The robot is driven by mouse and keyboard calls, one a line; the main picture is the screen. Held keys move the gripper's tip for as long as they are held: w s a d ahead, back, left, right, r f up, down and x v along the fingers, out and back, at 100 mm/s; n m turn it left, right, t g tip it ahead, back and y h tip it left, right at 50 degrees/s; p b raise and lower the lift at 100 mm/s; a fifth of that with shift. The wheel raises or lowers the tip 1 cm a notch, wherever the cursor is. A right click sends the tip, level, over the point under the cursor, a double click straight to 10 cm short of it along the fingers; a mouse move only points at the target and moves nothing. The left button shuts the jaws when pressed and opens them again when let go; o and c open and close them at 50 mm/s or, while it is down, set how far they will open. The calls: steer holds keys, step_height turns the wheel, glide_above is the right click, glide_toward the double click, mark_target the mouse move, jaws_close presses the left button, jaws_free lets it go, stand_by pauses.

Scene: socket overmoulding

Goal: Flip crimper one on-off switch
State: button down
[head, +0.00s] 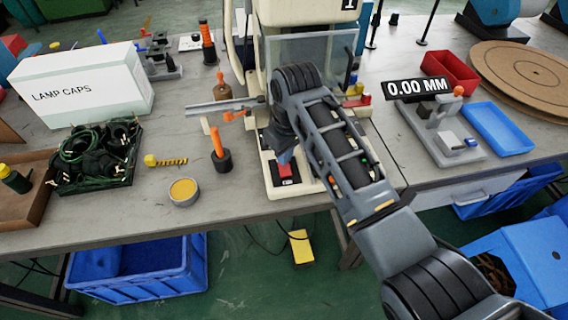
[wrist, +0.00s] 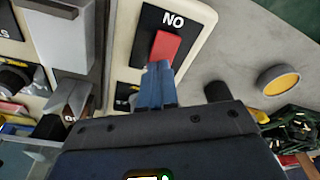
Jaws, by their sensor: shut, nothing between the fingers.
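Crimper one (head: 300,18) is the cream machine in the middle of the table, with a "1" label at its top. Its red rocker switch (head: 285,172) sits on a dark plate at the front of its base. In the wrist view the red switch (wrist: 165,47) is on a black plate lettered "NO", seen upside down. My gripper (wrist: 158,68) is shut and empty. Its blue fingertips are right at the edge of the red switch and seem to touch it; I cannot tell if they press. In the head view my arm partly covers the crimper's front.
A black tray of dark cables (head: 97,155), a round tin (head: 184,192) and an orange-handled tool (head: 217,145) stand left of the crimper. A 0.00 MM gauge (head: 445,135) and a blue tray (head: 498,129) stand to the right.

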steer(key=shift+r+p, duration=2.65)
steer(key=shift+r, duration=0.5)
steer(key=shift+f, duration=0.1)
